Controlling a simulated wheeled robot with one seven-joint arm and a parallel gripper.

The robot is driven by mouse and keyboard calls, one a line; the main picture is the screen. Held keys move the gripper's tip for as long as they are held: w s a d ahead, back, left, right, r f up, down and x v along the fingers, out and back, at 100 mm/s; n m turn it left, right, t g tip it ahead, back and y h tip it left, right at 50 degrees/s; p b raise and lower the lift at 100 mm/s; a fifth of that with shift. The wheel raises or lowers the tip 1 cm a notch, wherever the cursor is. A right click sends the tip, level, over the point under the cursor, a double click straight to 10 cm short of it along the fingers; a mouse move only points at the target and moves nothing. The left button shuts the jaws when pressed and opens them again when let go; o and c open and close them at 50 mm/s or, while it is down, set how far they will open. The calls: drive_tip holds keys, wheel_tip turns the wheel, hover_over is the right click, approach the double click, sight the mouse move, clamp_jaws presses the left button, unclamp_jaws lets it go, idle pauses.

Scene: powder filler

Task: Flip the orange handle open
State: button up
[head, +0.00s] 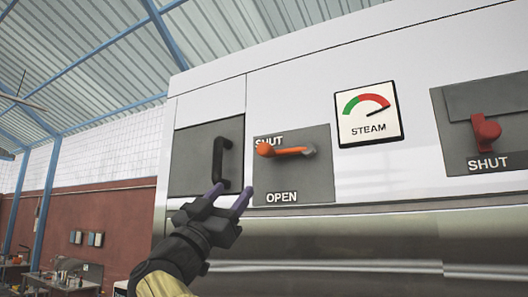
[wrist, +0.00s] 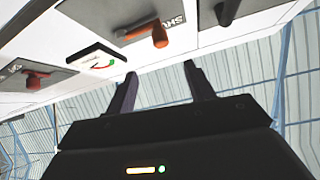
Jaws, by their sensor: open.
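The orange handle (head: 290,151) lies roughly level on a dark grey plate (head: 318,180), its knob at the left by the word SHUT; OPEN is printed below. In the wrist view the orange handle (wrist: 159,36) shows at the top, beyond my fingertips. My gripper (head: 231,192) is open and empty, below and left of the handle in the head view, with purple-grey fingers apart. It also shows in the wrist view (wrist: 160,72). I see no contact between the fingers and the handle.
A black pull handle (head: 219,163) on a grey panel stands left of the orange one. A steam gauge (head: 368,114) sits to its right, then a red handle (head: 486,130) marked SHUT. A rounded metal ledge (head: 400,238) runs below the panel.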

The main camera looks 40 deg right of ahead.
sight(262, 155)
drive_tip(key=p+x, duration=1.1)
drive_tip(key=x, duration=0.5)
drive_tip(key=shift+d+r, duration=0.15)
drive_tip(key=shift+r, duration=0.15)
drive_tip(key=shift+w+d+r, duration=0.2)
drive_tip(key=shift+d, duration=0.15)
clamp_jaws()
